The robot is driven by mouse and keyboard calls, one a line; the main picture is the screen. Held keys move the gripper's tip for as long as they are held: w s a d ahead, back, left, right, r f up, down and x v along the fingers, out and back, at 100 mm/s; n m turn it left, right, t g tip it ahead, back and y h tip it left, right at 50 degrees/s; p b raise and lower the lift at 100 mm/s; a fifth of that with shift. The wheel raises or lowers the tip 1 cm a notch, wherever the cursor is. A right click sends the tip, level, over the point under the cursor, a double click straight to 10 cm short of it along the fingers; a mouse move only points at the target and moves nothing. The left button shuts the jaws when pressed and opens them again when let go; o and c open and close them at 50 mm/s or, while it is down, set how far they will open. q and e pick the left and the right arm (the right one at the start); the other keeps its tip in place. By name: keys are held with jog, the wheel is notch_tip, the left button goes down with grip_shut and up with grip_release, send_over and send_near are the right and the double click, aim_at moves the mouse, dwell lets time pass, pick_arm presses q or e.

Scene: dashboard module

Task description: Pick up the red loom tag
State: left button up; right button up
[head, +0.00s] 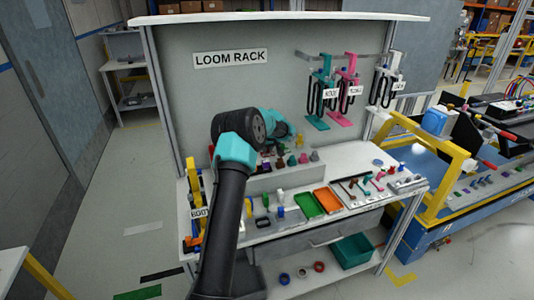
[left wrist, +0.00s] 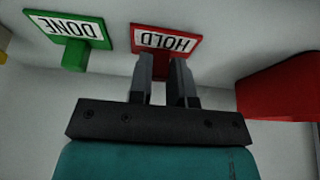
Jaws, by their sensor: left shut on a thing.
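The red loom tag (left wrist: 167,41), lettered HOLD, is at the top middle of the left wrist view, its lettering upside down. My left gripper (left wrist: 163,75) is shut on the tag's lower part, with one dark finger on each side. The fingers hide the part between them. In the head view my left arm reaches up to the rack, and the tag is too small or hidden to make out. My right gripper is not in view.
A green tag (left wrist: 68,33) lettered DONE stands left of the red one. A larger red thing (left wrist: 280,87) is close on the right. In the head view, a green tray (head: 307,206) and orange tray (head: 327,200) lie on the bench, with hanging looms (head: 347,85) above.

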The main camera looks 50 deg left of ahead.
pick_arm(q)
grip_shut()
jog(key=shift+r, duration=0.1)
notch_tip(320, 180, up, 10)
dwell(0.4)
dwell(0.3)
